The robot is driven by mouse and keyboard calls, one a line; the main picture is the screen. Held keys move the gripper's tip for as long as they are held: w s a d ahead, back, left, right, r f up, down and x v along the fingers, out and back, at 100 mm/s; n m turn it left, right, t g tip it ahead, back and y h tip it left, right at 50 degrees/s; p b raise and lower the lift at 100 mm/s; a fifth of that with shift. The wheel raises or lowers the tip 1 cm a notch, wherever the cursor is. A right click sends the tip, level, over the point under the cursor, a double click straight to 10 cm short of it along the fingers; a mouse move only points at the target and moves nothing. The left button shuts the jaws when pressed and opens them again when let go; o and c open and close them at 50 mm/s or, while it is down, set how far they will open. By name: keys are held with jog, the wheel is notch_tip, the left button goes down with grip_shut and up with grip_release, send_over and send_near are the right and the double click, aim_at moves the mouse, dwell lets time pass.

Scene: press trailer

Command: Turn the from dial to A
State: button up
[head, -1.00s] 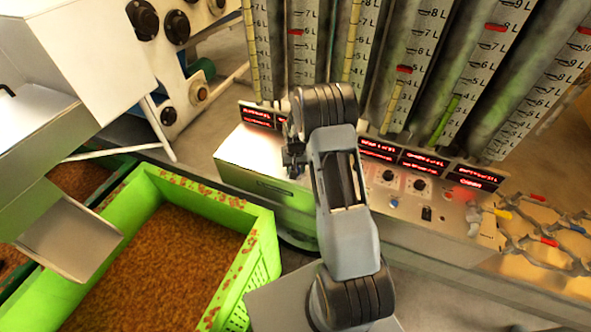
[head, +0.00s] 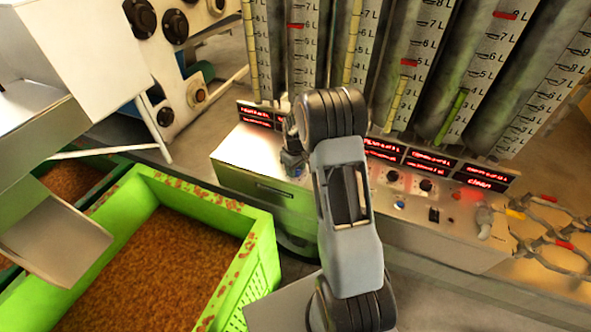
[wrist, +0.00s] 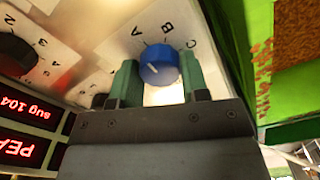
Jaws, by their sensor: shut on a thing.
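A blue dial (wrist: 160,63) shows in the wrist view on a pale panel, with the letters A, B and C printed in an arc above it. A small white mark shows on the dial's face; which letter it points at is hard to tell. My gripper (wrist: 160,82) has its green-padded fingers on either side of the dial, shut on it. In the head view, my gripper (head: 292,160) is at the left part of the control box (head: 240,150), partly behind my arm.
Gauge tubes (head: 410,60) rise behind the box.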

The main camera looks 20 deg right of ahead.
dwell(0.4)
jog(key=o, duration=0.9)
notch_tip(320, 180, up, 14)
jog(key=shift+f+b, duration=0.1)
jog(key=shift+b, duration=0.8)
